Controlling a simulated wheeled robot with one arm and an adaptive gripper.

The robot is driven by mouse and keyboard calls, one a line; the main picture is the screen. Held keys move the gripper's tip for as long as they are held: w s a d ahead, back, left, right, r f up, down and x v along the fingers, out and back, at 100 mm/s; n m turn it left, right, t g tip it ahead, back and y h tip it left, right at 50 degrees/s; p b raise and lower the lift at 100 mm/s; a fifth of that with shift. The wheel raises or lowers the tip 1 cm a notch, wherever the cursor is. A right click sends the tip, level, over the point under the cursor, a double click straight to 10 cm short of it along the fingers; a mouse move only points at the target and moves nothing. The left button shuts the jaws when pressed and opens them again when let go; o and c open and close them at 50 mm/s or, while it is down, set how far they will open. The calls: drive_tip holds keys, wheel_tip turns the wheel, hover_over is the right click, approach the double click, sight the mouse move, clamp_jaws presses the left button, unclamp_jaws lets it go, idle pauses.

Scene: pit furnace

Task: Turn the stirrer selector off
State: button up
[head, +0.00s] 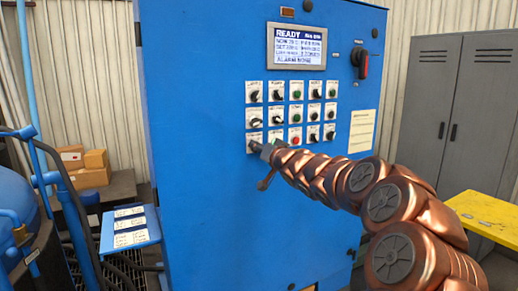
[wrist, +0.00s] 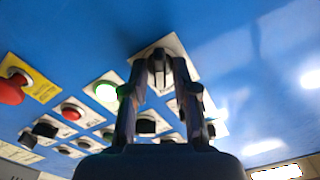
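The blue control cabinet (head: 210,200) carries a grid of small selectors and buttons on white plates. In the head view my gripper (head: 262,149) is at the lower-left corner of the grid, at the bottom-row selector (head: 254,137). In the wrist view a black knob (wrist: 157,68) on a white plate sits between the fingertips of my gripper (wrist: 159,62). Whether the fingers press on the knob is unclear. The labels are too small to read, so I cannot tell which selector is the stirrer's.
A display (head: 297,47) reading READY is above the grid, with a red-handled switch (head: 361,62) to its right. Grey lockers (head: 440,110) and a yellow table (head: 485,212) are at right. Blue pipework (head: 60,180) and a label shelf (head: 130,228) are at left.

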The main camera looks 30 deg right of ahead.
clamp_jaws()
drive_tip(key=shift+n, duration=0.5)
drive_tip(key=n, duration=1.1)
drive_tip(key=shift+a, duration=0.2)
idle(0.5)
drive_tip(key=shift+o, duration=1.4)
unclamp_jaws()
drive_tip(key=shift+s, duration=0.15)
